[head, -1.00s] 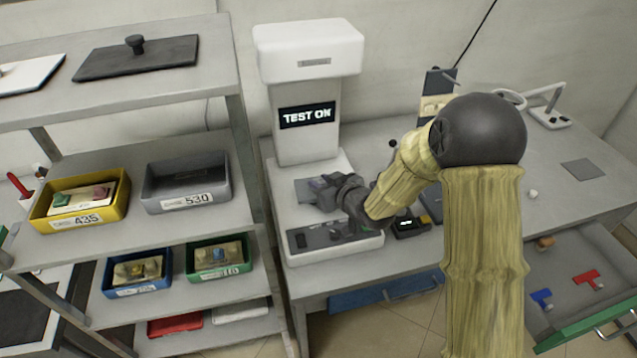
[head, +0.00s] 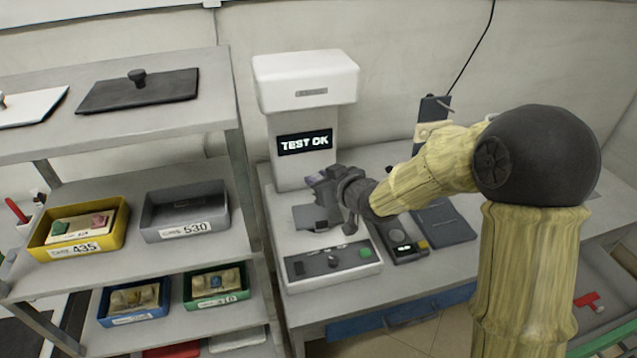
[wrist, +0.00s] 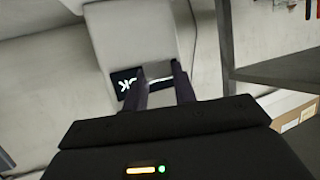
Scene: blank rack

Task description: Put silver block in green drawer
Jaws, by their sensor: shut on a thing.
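My gripper (head: 326,186) is above the plate of the white test machine, in front of its column. In the wrist view its two fingers (wrist: 158,72) are shut on a small grey piece, the silver block (wrist: 158,70). In the head view the block is hidden or too small to make out against the dark gripper. The green drawer (head: 612,282) stands open at the lower right, partly behind my arm and cut off by the picture's edge. A red piece lies in it.
The white machine (head: 303,120) reads "TEST OK". A rack (head: 190,60) on the left holds yellow, grey, blue and green bins. Dark devices (head: 440,222) stand on the bench right of the machine, under my arm. A blue drawer (head: 390,312) below the bench looks shut.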

